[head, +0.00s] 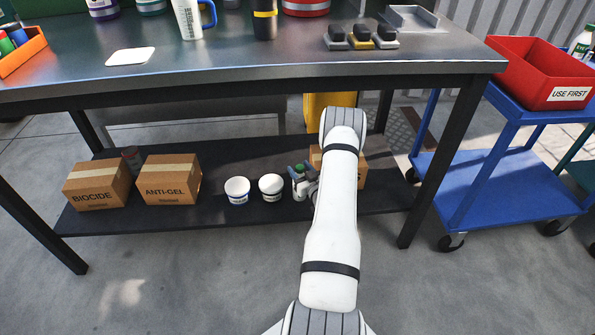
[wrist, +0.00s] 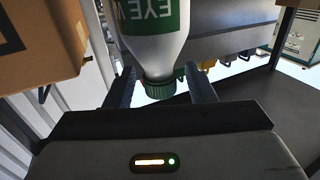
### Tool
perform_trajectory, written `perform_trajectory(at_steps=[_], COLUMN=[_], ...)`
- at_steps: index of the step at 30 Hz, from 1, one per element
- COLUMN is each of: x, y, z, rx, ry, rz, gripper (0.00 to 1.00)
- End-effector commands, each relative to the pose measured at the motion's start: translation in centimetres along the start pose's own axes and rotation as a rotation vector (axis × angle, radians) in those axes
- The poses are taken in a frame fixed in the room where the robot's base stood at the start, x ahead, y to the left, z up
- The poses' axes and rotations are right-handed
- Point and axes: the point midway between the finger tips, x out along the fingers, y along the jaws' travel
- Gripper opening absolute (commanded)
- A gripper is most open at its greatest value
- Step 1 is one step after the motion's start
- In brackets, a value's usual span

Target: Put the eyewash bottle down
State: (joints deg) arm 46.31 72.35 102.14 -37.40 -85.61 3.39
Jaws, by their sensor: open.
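The eyewash bottle (head: 299,186) is white with a green cap and stands upright on the dark lower shelf (head: 220,213) of the bench, partly hidden by my gripper and arm. In the wrist view the bottle (wrist: 152,48) shows its green label and green ribbed cap, pointing down in the picture. My gripper (wrist: 161,76) is open, with one finger on each side of the bottle's cap end and gaps between the fingers and the cap. In the head view my gripper (head: 309,179) is at the bottle, mostly hidden behind my arm.
Two white tubs (head: 237,190) stand left of the bottle. Further left are boxes marked BIOCIDE (head: 97,186) and ANTI-GEL (head: 168,180). Another cardboard box (head: 316,158) sits behind my arm. The benchtop (head: 230,65) overhangs the shelf. A blue cart (head: 500,185) with a red bin (head: 540,78) stands right.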

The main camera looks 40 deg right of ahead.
Motion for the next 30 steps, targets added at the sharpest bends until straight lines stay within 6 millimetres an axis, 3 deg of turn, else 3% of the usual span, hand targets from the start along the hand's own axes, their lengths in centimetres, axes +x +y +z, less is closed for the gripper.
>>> perform_trajectory(at_steps=[6, 21, 30], x=[0.0, -9.8, -11.9], y=[0.0, 0.1, -0.1], z=[-0.5, -0.4, -0.3], rx=[0.0, 0.002, 0.0], ry=[0.0, -0.001, 0.0], rz=[0.0, 0.003, -0.002], gripper=[0.5, 0.5, 0.5])
